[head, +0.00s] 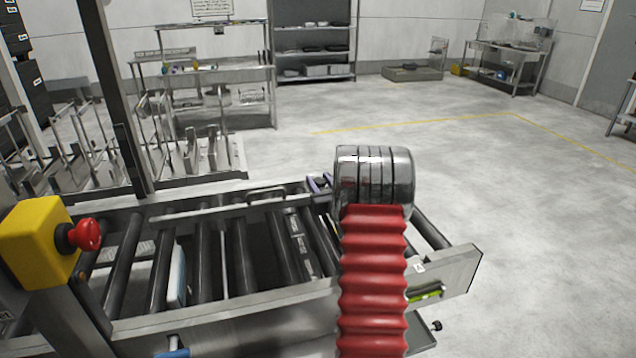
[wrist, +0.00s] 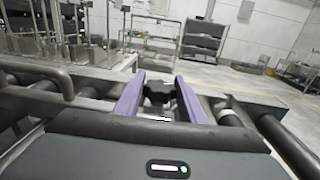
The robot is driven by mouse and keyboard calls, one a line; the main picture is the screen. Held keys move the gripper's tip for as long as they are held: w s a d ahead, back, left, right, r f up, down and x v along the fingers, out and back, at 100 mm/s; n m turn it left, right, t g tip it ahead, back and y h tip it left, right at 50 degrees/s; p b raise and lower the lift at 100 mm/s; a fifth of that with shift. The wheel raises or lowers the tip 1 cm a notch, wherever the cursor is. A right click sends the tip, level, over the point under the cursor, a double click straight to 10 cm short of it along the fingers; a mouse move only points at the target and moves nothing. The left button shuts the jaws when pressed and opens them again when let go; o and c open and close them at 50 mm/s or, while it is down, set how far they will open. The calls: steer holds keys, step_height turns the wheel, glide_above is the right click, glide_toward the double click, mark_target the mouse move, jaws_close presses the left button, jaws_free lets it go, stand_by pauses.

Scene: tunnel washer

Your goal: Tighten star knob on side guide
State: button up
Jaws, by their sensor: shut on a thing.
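The black star knob (wrist: 157,92) sits between the two purple fingers of my gripper (wrist: 159,80) in the wrist view. The fingers are shut on its lobes from left and right. In the head view only a bit of purple finger (head: 316,184) shows beside my red-sleeved arm, which hides the knob. The side guide (head: 215,212) is a metal rail along the far side of the roller conveyor (head: 285,303). The knob's threads and its seat on the guide are not visible.
A yellow box (head: 38,243) with a red emergency button (head: 88,234) stands at the left, by a dark upright post (head: 112,95). Metal racks (head: 222,95) stand behind the conveyor. The floor to the right is clear. A workbench (head: 508,58) stands at the back right.

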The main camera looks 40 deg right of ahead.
steer(key=shift+w+a+m+g+h, duration=0.1)
steer(key=shift+m+g+h, duration=0.55)
steer(key=shift+h, duration=0.35)
steer(key=o, duration=1)
steer(key=shift+o, duration=0.2)
steer(key=v, duration=1.3)
steer(key=shift+s, duration=0.4)
steer(key=shift+a+f, duration=0.1)
